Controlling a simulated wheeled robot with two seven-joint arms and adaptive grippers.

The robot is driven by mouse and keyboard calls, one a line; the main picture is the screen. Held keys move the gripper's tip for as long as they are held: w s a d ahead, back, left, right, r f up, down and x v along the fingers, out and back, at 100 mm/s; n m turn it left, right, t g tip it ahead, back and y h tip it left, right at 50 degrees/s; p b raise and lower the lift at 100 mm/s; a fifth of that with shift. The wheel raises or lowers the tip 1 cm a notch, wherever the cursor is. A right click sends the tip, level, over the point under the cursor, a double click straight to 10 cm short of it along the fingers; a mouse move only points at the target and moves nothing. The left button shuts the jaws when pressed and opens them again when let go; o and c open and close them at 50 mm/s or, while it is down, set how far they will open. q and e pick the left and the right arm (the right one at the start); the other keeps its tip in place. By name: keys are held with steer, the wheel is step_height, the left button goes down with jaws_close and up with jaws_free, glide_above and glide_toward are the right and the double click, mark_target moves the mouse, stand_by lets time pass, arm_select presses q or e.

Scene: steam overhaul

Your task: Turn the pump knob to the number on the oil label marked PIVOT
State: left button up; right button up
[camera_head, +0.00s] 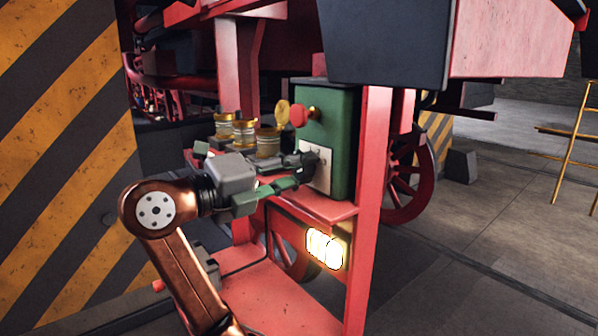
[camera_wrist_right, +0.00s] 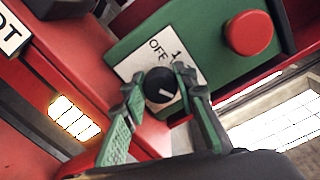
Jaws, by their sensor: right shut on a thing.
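The black pump knob (camera_wrist_right: 161,86) sits on a white dial plate (camera_wrist_right: 133,63) on the green pump box (camera_head: 338,130). My right gripper (camera_wrist_right: 158,84) has one finger on each side of the knob and is shut on it. The knob's white pointer line slants toward the right finger. OFF and 1 are readable on the plate; the right finger hides other markings. In the head view my right gripper (camera_head: 303,170) reaches the plate (camera_head: 322,168) and hides the knob. A white label (camera_wrist_right: 11,34) ending in "OT" is cut off at the wrist view's upper left. My left gripper is out of view.
A red round handle (camera_head: 300,115) projects from the pump box; a red round part also shows in the wrist view (camera_wrist_right: 249,33). Brass-topped pots (camera_head: 268,142) stand left of the box on the red shelf. A lit lamp (camera_head: 325,248) is below. A red post (camera_head: 370,200) stands close right.

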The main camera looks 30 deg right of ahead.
steer(key=shift+f, duration=0.1)
stand_by(0.4)
steer(key=o, duration=1.2)
steer(key=shift+c, duration=0.2)
steer(key=shift+a, duration=0.15)
steer(key=s+a, duration=0.1)
steer(key=a, duration=1)
steer(key=shift+a+r, duration=0.25)
steer(key=shift+a, duration=0.15)
